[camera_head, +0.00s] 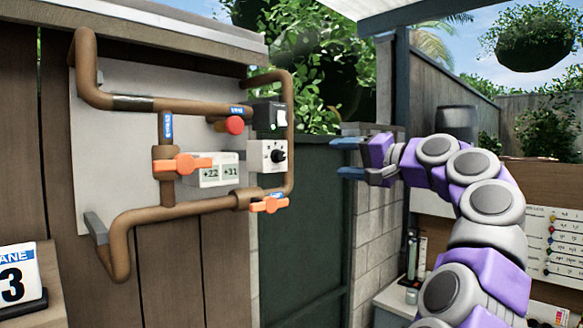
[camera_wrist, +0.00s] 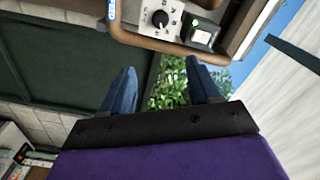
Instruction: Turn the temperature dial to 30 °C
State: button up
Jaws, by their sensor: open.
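The temperature dial (camera_head: 278,156) is a black knob on a small white box, on the right part of the pipe panel. In the wrist view the dial (camera_wrist: 160,19) shows at the top, with its pointer mark; I cannot read its scale. A white display (camera_head: 214,171) left of it reads +22 and +31. My gripper (camera_head: 352,157) is open and empty, to the right of the dial and apart from it, with blue fingers pointing left toward the panel. The gripper also shows in the wrist view (camera_wrist: 164,88), its fingers below the dial in the picture.
Brown pipes (camera_head: 125,225) frame the panel. A red knob (camera_head: 235,125), orange valve handles (camera_head: 180,165) and a black switch box (camera_head: 270,116) sit close to the dial. A dark green panel (camera_head: 300,230) stands below. Open air lies between gripper and dial.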

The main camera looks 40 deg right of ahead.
jog(key=p, duration=0.4)
send_near(284, 157)
jog(key=w, duration=0.8)
jog(key=shift+a+r, duration=0.15)
jog(key=shift+a, duration=0.05)
jog(key=shift+w+a, duration=0.15)
jog(key=shift+w, duration=0.45)
jog(key=shift+c, duration=0.3)
jog(key=c, duration=0.9)
jog(key=shift+c, duration=0.2)
